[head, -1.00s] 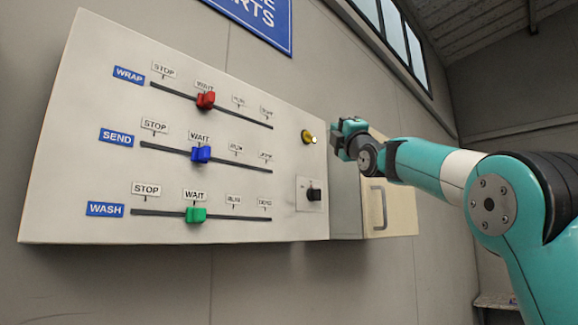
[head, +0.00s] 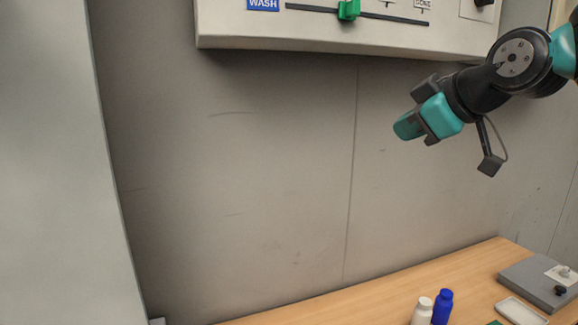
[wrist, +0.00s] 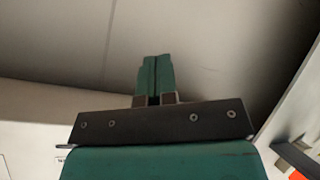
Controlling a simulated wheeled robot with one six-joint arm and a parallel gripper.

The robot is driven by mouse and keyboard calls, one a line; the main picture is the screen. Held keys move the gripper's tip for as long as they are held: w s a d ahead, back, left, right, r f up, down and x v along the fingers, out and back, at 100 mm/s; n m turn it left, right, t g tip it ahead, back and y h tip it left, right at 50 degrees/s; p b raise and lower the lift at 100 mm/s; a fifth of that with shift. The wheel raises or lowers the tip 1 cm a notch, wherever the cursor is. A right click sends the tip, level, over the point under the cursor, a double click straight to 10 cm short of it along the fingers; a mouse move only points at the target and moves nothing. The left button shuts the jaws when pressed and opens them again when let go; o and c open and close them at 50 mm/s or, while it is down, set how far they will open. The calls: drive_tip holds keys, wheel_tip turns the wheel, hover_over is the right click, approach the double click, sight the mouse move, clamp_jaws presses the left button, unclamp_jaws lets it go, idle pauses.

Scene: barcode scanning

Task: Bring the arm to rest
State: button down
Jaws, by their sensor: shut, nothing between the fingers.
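My gripper (head: 408,126) hangs in free air at the right of the head view, below the control panel (head: 330,32) and above the table. Its teal fingers are together and empty, pointing left and slightly down. In the wrist view the closed fingers (wrist: 155,78) show against the plain grey wall, touching nothing. My arm reaches in from the right edge, its upper links outside the head view.
A green slider knob (head: 348,10) sits on the WASH track. Below is a wooden table (head: 330,300) with a white bottle (head: 422,312), a blue bottle (head: 442,307), a white tray (head: 521,312) and a grey box (head: 535,282). The wall between panel and table is bare.

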drive_tip(key=s+a+f+m+g, duration=0.1)
drive_tip(key=s+f+g, duration=0.2)
drive_tip(key=s+f, duration=0.3)
drive_tip(key=s+a+f+m+g+b, duration=0.1)
drive_tip(key=s+a+f+g, duration=0.1)
drive_tip(key=s+f, duration=0.5)
drive_tip(key=s+a+f+m+g+h+b, duration=0.1)
drive_tip(key=s+f+g, duration=0.4)
drive_tip(key=s, duration=0.6)
wheel_tip(320, 180, down, 2)
drive_tip(key=shift+s+a+f+m, duration=0.2)
drive_tip(key=shift+s+a+m, duration=0.1)
drive_tip(key=shift+s+m, duration=0.15)
